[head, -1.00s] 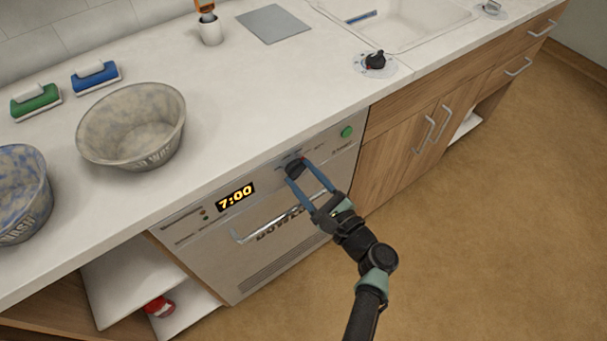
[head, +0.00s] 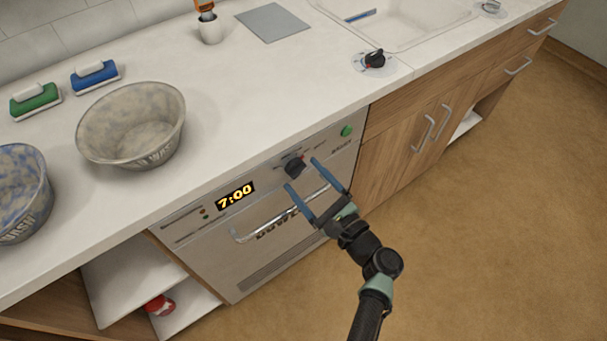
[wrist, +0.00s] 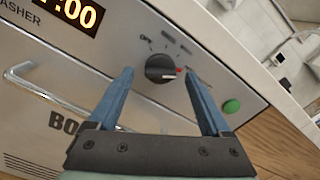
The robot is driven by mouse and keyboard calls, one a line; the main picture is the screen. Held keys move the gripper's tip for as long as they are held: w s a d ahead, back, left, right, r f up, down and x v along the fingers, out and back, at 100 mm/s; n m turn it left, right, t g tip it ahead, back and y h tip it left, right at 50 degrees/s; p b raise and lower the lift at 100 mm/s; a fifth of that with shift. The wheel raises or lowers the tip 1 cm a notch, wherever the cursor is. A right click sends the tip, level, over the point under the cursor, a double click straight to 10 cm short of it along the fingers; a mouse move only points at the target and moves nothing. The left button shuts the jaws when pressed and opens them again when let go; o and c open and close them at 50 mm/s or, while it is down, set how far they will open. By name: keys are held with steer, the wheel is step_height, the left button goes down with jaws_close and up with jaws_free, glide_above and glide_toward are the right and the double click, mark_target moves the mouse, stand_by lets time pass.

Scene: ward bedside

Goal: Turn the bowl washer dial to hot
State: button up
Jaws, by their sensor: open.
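The bowl washer (head: 262,250) is a grey front panel under the counter, with a display reading 7:00 (head: 235,196). Its black dial (head: 294,166) sits right of the display; it also shows in the wrist view (wrist: 160,68). A pale mark on the dial points to the right, and a small red mark (wrist: 179,70) lies just beside it on the panel. In the wrist view the dial shows between and beyond the fingertips (wrist: 165,78).
A bar handle (head: 280,215) crosses the washer below the dial, and a green button (head: 347,130) is at its right. Stained bowls (head: 132,125) stand on the counter at left. A black knob (head: 375,59) sits near the sink. The floor at right is clear.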

steer(key=v, duration=1.1)
steer(key=shift+s+d, duration=0.2)
steer(key=shift+s, duration=0.1)
